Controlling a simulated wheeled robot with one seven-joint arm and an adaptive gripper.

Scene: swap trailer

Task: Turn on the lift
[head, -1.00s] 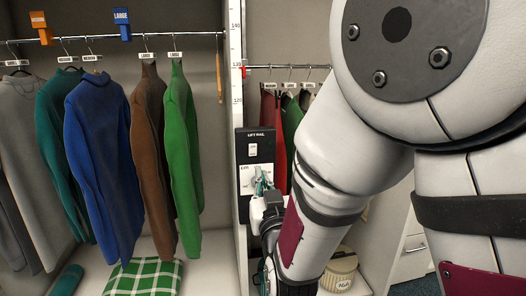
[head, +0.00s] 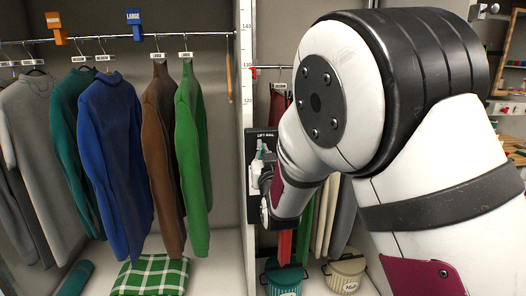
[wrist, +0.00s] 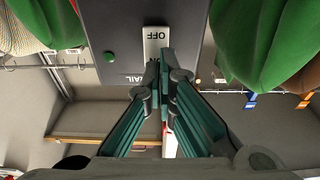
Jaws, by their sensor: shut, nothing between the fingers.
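The dark lift rail panel (head: 262,132) is on the upright divider in the head view, its lower part covered by my arm. In the wrist view the panel (wrist: 104,28) appears upside down, with a white switch plate (wrist: 156,34) marked OFF. My gripper (wrist: 159,66) is shut and empty, its fingertips together over the plate. The fingers hide the middle of the switch, and I cannot tell whether they touch it. In the head view my gripper (head: 261,151) is right at the panel, partly hidden by my arm.
Sweaters, such as the blue one (head: 115,165) and the green one (head: 193,155), hang left of the divider (head: 245,60). A green checked cushion (head: 150,277) lies below. Two baskets, teal (head: 284,281) and beige (head: 346,272), stand low to the right.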

